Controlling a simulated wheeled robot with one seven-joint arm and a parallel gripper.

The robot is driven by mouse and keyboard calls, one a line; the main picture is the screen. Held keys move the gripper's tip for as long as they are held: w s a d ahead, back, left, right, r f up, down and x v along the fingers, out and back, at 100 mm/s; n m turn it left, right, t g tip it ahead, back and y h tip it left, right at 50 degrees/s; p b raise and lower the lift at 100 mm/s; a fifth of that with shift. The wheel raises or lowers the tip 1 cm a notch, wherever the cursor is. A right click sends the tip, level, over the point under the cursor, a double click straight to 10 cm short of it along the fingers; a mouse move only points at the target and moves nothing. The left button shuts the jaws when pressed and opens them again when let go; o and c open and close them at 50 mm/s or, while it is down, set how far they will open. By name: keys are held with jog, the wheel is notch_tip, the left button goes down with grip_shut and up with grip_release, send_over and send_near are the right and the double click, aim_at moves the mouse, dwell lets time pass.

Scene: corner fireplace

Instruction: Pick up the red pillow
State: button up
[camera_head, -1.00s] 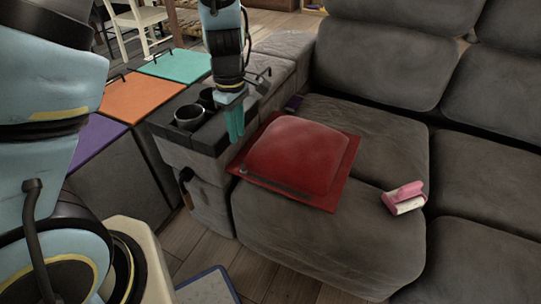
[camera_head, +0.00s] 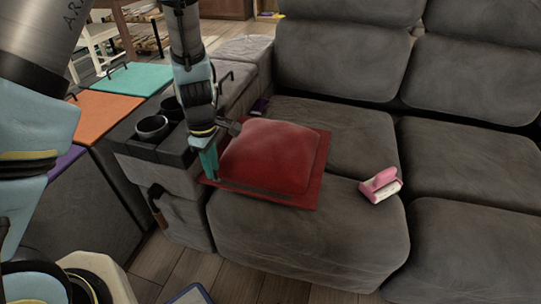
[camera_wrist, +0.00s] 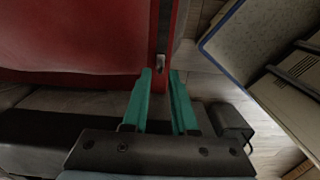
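The red pillow (camera_head: 272,155) lies on the left seat of the grey sofa, puffed in the middle with a flat border. My gripper (camera_head: 211,172) points down at the pillow's left border, beside the armrest. In the wrist view the pillow (camera_wrist: 75,40) fills the upper left. There the teal fingers of my gripper (camera_wrist: 160,76) are apart, with a narrow gap, and their tips are close to the border's edge and a small zip-like tab. I cannot tell whether the tips touch the pillow. Nothing shows held between them.
The armrest console with cup holders (camera_head: 152,128) stands just left of my gripper. A pink and white object (camera_head: 380,186) lies on the seat to the pillow's right. The sofa backrest (camera_head: 340,60) rises behind. Seat space in front of the pillow is clear.

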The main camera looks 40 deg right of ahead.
jog(key=shift+f, duration=0.95)
grip_shut()
jog(key=shift+r, duration=0.1)
dwell(0.5)
